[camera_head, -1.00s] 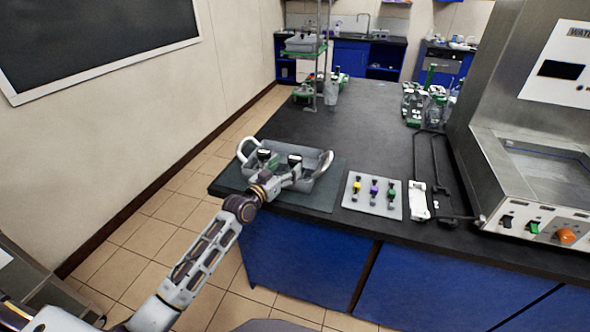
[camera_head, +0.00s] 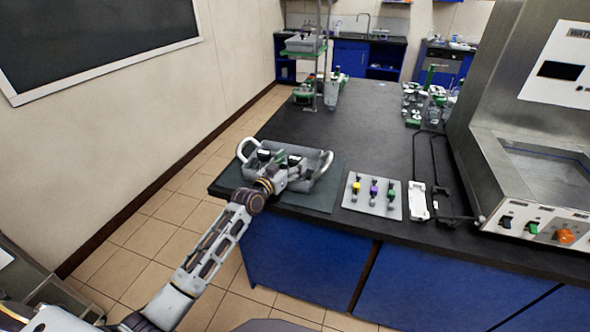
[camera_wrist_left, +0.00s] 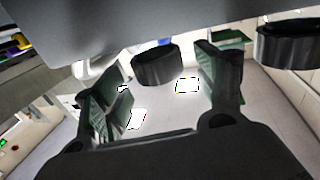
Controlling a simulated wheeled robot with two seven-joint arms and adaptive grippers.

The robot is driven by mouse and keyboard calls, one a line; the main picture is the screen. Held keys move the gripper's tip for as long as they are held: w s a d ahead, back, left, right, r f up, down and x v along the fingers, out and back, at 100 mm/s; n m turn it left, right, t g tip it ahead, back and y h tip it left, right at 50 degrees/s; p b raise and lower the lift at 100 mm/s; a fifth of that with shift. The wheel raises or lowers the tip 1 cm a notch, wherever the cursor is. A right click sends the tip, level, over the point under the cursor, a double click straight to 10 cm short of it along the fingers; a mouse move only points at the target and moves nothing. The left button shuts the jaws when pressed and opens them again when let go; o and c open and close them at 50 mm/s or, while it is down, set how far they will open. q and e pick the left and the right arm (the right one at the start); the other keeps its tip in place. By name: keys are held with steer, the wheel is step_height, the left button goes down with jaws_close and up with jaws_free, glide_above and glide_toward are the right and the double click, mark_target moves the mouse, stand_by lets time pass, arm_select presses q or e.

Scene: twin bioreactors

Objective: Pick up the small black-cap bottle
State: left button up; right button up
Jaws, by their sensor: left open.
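The metal tray (camera_head: 320,172) with two loop handles sits at the near left corner of the dark bench. Two black caps show in it in the head view, one at left (camera_head: 264,154) and one at right (camera_head: 294,160). My left gripper (camera_head: 279,175) is at the tray's near side, partly hiding its inside. In the left wrist view my left gripper (camera_wrist_left: 165,88) is open, with one black cap (camera_wrist_left: 157,66) in the gap between its fingers. A second black cap (camera_wrist_left: 288,42) lies outside the right finger. The bottle bodies are mostly hidden.
A grey plate (camera_head: 373,195) with yellow, purple and green items lies right of the tray. A white holder (camera_head: 418,201) and a black wire frame (camera_head: 434,165) lie farther right, beside a large steel water bath (camera_head: 530,170). The bench middle (camera_head: 345,125) is clear.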

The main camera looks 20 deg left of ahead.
arm_select(q)
steer(key=shift+x, duration=1)
arm_select(e)
steer(key=shift+a+f, duration=0.1)
steer(key=shift+a, duration=0.85)
steer(key=shift+d, duration=0.15)
arm_select(q)
steer(key=c, duration=1.2)
steer(key=shift+c, duration=0.2)
arm_select(e)
steer(key=shift+d, duration=0.4)
